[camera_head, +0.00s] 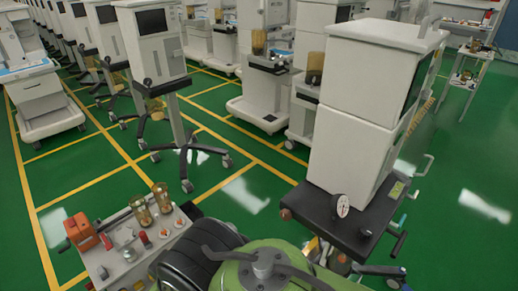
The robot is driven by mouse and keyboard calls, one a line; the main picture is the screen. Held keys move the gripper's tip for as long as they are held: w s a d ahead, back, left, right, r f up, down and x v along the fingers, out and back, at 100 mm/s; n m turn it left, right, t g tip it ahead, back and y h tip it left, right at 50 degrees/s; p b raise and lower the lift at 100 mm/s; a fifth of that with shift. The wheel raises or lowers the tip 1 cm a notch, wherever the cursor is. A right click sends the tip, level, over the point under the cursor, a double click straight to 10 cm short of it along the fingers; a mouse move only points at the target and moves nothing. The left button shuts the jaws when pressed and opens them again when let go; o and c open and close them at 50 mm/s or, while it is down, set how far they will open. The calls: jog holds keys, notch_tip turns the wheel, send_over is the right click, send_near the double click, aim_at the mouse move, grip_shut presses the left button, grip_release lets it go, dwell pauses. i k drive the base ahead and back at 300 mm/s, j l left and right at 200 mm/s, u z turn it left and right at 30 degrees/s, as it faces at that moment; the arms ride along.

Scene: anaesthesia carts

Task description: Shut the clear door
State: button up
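A tall white anaesthesia cart (350,130) stands at the right, its front turned to the right and mostly hidden from this view. Along its right side a faint see-through panel, which looks like the clear door (412,142), stands out from the cart at an angle. A pale bar handle (426,165) shows near its lower right. The door's hinge and full outline are hard to make out. My gripper is not seen; only green and black parts, perhaps of my own body, show at the bottom middle.
A panel with a red device (80,231) and amber jars is at the lower left. A wheeled monitor stand (160,60) and several carts fill the back. Green floor (465,165) is open at the right.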

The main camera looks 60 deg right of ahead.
aim_at(432, 158)
jog(key=z, duration=2.95)
jog(key=l+u, duration=0.2)
jog(key=l, duration=0.25)
jog(key=l+u, duration=0.15)
jog(key=l, duration=0.35)
jog(key=l+u, duration=0.2)
jog(key=l, duration=0.3)
jog(key=l+u, duration=0.2)
jog(key=l, duration=0.25)
jog(key=k+l+u, duration=0.2)
jog(key=l, duration=0.25)
jog(key=l+u, duration=0.15)
jog(key=l, duration=0.35)
jog(key=k+l+u, duration=0.2)
jog(key=l, duration=0.25)
jog(key=k+l+u, duration=0.2)
jog(key=l, duration=0.2)
jog(key=i+j+u, duration=0.45)
jog(key=i+j, duration=0.35)
jog(key=j, duration=0.15)
